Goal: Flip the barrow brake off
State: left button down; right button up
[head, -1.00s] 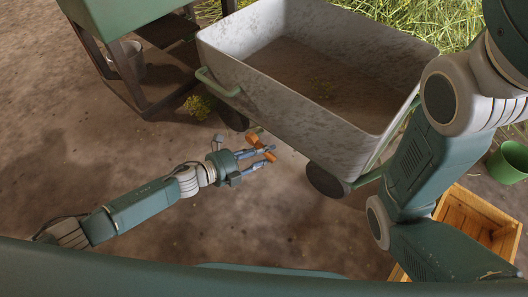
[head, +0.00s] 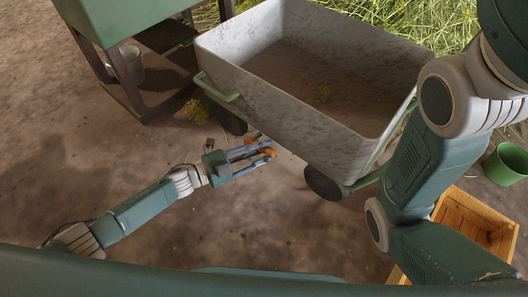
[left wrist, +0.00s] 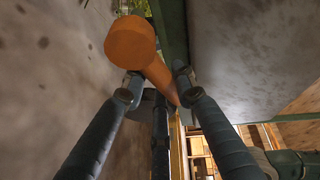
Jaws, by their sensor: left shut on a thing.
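The barrow (head: 275,105) is a pale, speckled tub with green handles and dark wheels in the head view. Its orange brake lever (head: 270,152) shows low beside the near side of the tub. My left gripper (head: 262,148) reaches in from the left and is shut on the lever. The fingers partly hide the lever in the head view. My right arm is at the right; its gripper is out of view.
A green box-like unit on dark legs (head: 125,25) stands at upper left, with a bucket (head: 128,68) beneath it. A wooden crate (head: 475,225) and green bucket (head: 508,163) are at right. Bare soil lies open around my left arm.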

pick_arm(q)
jog(key=shift+r, duration=0.1)
dwell(0.5)
jog(key=c, duration=1.4)
grip_release()
jog(key=shift+a, duration=0.1)
jog(key=v, duration=0.8)
